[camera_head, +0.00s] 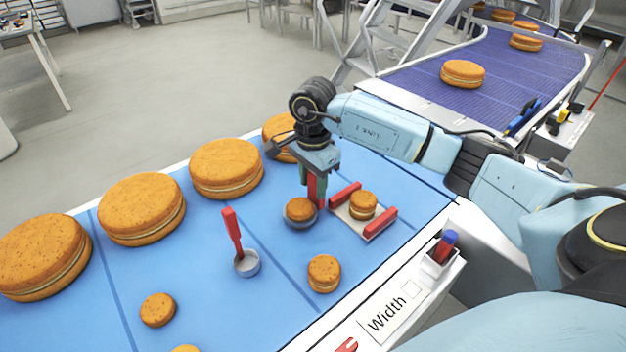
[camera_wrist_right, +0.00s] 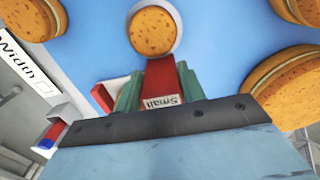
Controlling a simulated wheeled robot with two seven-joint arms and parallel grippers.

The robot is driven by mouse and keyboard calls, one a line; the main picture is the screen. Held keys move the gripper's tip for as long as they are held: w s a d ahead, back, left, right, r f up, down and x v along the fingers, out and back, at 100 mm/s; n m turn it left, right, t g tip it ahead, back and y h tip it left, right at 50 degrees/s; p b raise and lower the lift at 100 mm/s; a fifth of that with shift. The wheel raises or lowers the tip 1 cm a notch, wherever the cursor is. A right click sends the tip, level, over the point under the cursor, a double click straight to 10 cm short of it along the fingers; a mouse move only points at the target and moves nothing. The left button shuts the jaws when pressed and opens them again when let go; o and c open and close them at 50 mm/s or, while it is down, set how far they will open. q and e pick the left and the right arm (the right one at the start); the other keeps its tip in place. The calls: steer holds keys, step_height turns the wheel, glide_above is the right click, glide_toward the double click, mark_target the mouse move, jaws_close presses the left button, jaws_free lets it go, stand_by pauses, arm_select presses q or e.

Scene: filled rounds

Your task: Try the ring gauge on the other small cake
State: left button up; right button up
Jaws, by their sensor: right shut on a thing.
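My right gripper (camera_head: 313,182) is shut on the red handle of a ring gauge, whose label reads "Small" in the right wrist view (camera_wrist_right: 160,90). The gauge's grey ring (camera_head: 300,224) shows around the edge of a small orange-brown cake (camera_head: 299,208). That cake also shows in the right wrist view (camera_wrist_right: 152,31). I cannot tell how far down the ring sits. Another small cake (camera_head: 362,205) stands between two red bars on a pale plate. Another small cake (camera_head: 324,273) stands nearer, apart from the gripper. My left gripper is not in view.
A second red-handled gauge (camera_head: 233,232) stands on the blue mat (camera_head: 205,295). Large cakes (camera_head: 226,167) line the far side. A "Width" card (camera_head: 394,312) and a pen box (camera_head: 440,257) are at the front edge. A purple conveyor (camera_head: 500,75) carries more cakes.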

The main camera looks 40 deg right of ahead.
steer(key=shift+f+b, duration=0.65)
steer(key=shift+f, duration=0.2)
stand_by(1.1)
steer(key=shift+r+p, duration=3.1)
steer(key=shift+r, duration=1.8)
